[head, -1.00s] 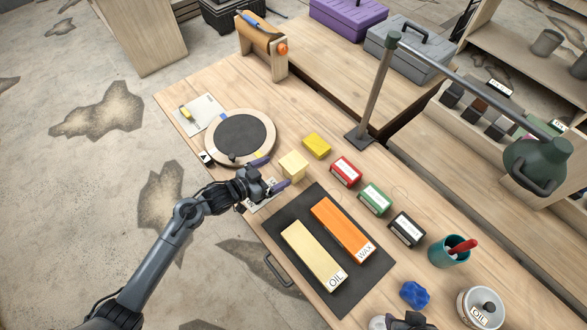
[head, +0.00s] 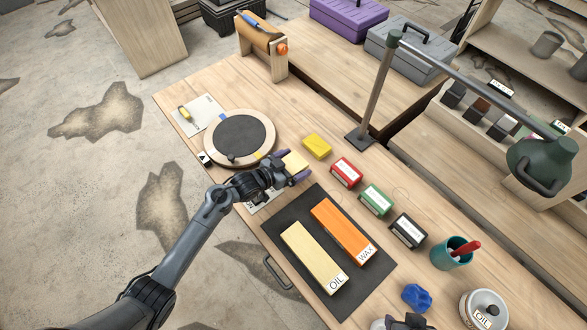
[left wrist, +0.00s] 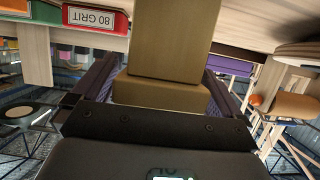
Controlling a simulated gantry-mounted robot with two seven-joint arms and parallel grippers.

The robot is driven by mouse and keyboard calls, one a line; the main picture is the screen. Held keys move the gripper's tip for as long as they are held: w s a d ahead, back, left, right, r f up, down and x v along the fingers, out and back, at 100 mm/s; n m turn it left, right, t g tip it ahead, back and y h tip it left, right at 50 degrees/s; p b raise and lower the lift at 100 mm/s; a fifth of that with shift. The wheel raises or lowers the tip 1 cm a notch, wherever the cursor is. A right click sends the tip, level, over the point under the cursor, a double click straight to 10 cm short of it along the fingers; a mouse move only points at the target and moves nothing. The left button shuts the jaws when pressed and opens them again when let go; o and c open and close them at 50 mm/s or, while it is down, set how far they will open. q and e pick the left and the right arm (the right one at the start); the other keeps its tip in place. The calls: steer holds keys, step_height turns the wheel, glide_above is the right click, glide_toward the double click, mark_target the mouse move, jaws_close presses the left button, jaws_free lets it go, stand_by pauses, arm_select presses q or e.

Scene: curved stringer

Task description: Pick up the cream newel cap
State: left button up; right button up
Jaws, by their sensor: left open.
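The cream newel cap (head: 296,161) is a small pale block on the workbench, beside the round turntable. My left gripper (head: 291,166) is around it, with a purple-padded finger on either side. In the left wrist view the cap (left wrist: 172,40) looks brown in shadow, a tall block with a wider part nearer the palm, between the open fingers (left wrist: 155,90). Gaps beside it look narrow, and I cannot tell whether a finger touches it. The hand hides part of the cap in the head view.
A yellow block (head: 317,146) and a red box (head: 346,172) lie close by on the right. The turntable (head: 240,138) is just left. A dark mat (head: 318,268) with cream and orange bars lies in front. A lamp post (head: 376,90) stands behind.

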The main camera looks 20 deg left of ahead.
arm_select(q)
steer(key=shift+c, duration=0.2)
steer(key=c, duration=1)
steer(key=shift+r, duration=0.15)
